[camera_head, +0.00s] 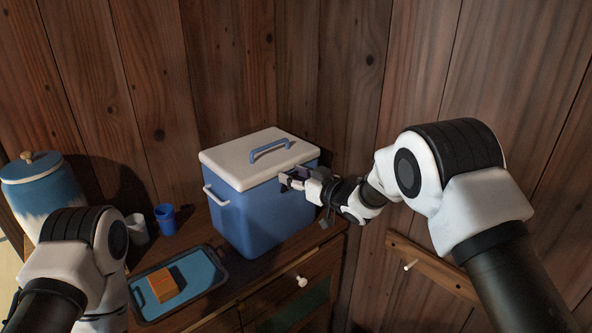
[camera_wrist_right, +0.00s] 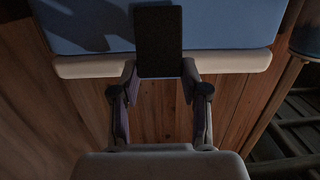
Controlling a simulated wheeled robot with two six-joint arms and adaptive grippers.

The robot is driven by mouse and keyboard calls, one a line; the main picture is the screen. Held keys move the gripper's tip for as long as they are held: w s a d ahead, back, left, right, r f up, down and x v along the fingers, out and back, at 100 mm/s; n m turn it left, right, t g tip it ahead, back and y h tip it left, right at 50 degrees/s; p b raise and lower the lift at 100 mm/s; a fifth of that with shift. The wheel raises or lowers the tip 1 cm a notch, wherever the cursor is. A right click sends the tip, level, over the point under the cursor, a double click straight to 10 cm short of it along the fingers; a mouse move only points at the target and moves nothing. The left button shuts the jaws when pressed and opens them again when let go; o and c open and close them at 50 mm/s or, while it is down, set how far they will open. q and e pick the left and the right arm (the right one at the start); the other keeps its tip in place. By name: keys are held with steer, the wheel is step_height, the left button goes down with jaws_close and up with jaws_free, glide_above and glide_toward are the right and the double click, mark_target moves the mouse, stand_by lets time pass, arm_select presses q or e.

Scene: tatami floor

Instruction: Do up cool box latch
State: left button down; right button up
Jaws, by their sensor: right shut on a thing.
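The cool box (camera_head: 240,210) is blue with a pale lid (camera_head: 250,153) that sits down on the body. My right gripper (camera_head: 288,181) is at the box's front right, just below the lid. In the right wrist view, a dark flat latch (camera_wrist_right: 158,40) lies across the blue wall and the pale lid rim. The right gripper's fingers (camera_wrist_right: 159,80) are on either side of the latch's end, shut on it. In the head view the gripper mostly hides the latch. My left arm shows at lower left, but its gripper is out of view.
A dark tray (camera_head: 147,312) with an orange block (camera_head: 163,287) lies left of the box on the wooden cabinet (camera_head: 285,270). A blue cup (camera_head: 165,218), a white cup (camera_head: 137,229) and a blue-white jar (camera_head: 42,190) stand further left. Wood-plank walls close in behind. A peg rail (camera_head: 432,268) is at right.

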steer(key=o, duration=1.2)
steer(key=shift+c, duration=0.2)
steer(key=v, duration=1.1)
steer(key=shift+s+d, duration=0.25)
steer(key=shift+s, duration=0.1)
